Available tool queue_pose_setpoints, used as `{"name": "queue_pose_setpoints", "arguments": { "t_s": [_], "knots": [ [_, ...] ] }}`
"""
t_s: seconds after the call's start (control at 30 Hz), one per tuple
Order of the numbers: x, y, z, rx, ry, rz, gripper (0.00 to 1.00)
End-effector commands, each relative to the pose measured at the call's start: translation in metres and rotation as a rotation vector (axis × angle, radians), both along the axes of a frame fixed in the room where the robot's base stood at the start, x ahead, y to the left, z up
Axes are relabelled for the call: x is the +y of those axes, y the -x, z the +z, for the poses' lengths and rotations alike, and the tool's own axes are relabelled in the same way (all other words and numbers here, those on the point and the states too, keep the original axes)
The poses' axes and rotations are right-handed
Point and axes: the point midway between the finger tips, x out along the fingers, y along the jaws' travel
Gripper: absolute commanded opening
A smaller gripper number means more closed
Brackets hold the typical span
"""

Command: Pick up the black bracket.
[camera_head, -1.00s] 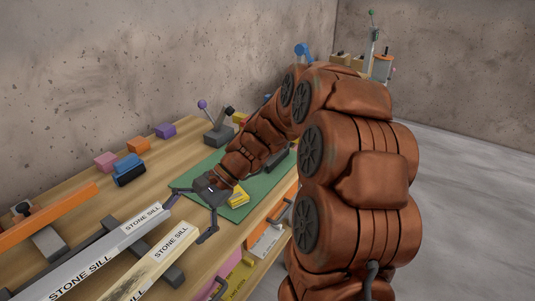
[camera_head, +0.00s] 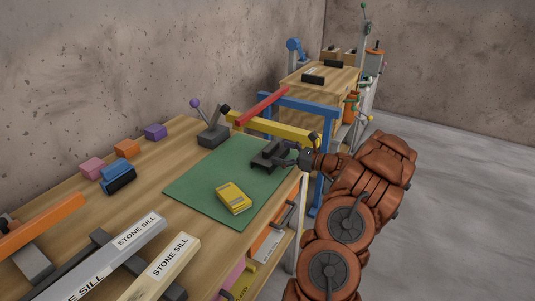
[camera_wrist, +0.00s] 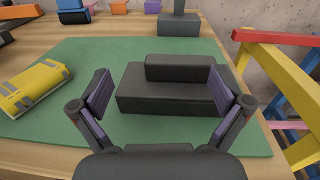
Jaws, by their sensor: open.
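The black bracket (camera_head: 268,155) lies on the green mat (camera_head: 205,193), near the mat's far right corner in the head view. In the wrist view the bracket (camera_wrist: 170,92) is a dark block with a raised ridge along its back, straight ahead of my gripper. My gripper (camera_wrist: 160,95) is open, one finger to the left of the bracket and one at its right end. The left finger stands apart from it; whether the right finger touches it I cannot tell. In the head view my gripper (camera_head: 290,157) reaches the bracket from the right and partly hides it.
A yellow box (camera_head: 233,197) lies on the mat, left of my gripper in the wrist view (camera_wrist: 35,86). A grey lever fixture (camera_head: 213,132) stands behind the mat. Blue (camera_head: 298,103), red and yellow bars stand close beyond the bench's right end. Stone sills lie front left.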

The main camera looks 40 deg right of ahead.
Motion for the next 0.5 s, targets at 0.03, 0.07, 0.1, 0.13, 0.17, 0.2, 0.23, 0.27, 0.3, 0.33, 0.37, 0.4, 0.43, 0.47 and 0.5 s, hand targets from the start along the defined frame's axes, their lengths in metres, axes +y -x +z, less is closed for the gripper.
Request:
{"name": "queue_pose_setpoints", "arguments": {
  "t_s": [0.03, 0.07, 0.1, 0.13, 0.17, 0.2, 0.23, 0.27, 0.3, 0.33, 0.37, 0.4, 0.43, 0.47, 0.5],
  "knots": [
    [-0.013, 0.006, -0.005, -0.002, -0.014, -0.029, 1.0],
    [-0.018, 0.008, -0.007, -0.004, -0.02, -0.041, 1.0],
    [-0.023, 0.01, -0.008, -0.005, -0.026, -0.052, 1.0],
    [-0.026, 0.011, -0.009, -0.006, -0.03, -0.058, 1.0],
    [-0.027, 0.01, -0.01, -0.006, -0.032, -0.063, 1.0],
    [-0.028, 0.009, -0.01, -0.006, -0.034, -0.066, 1.0],
    [-0.028, 0.007, -0.01, -0.007, -0.036, -0.067, 1.0],
    [-0.027, 0.004, -0.01, -0.006, -0.035, -0.067, 1.0],
    [-0.026, 0.001, -0.01, -0.006, -0.035, -0.066, 1.0],
    [-0.025, -0.002, -0.009, -0.007, -0.036, -0.066, 1.0],
    [-0.024, -0.005, -0.009, -0.007, -0.036, -0.066, 1.0],
    [-0.023, -0.008, -0.009, -0.007, -0.036, -0.066, 1.0],
    [-0.022, -0.01, -0.009, -0.007, -0.036, -0.066, 1.0],
    [-0.022, -0.012, -0.009, -0.007, -0.036, -0.067, 1.0],
    [-0.021, -0.015, -0.009, -0.007, -0.036, -0.067, 1.0]
  ]
}}
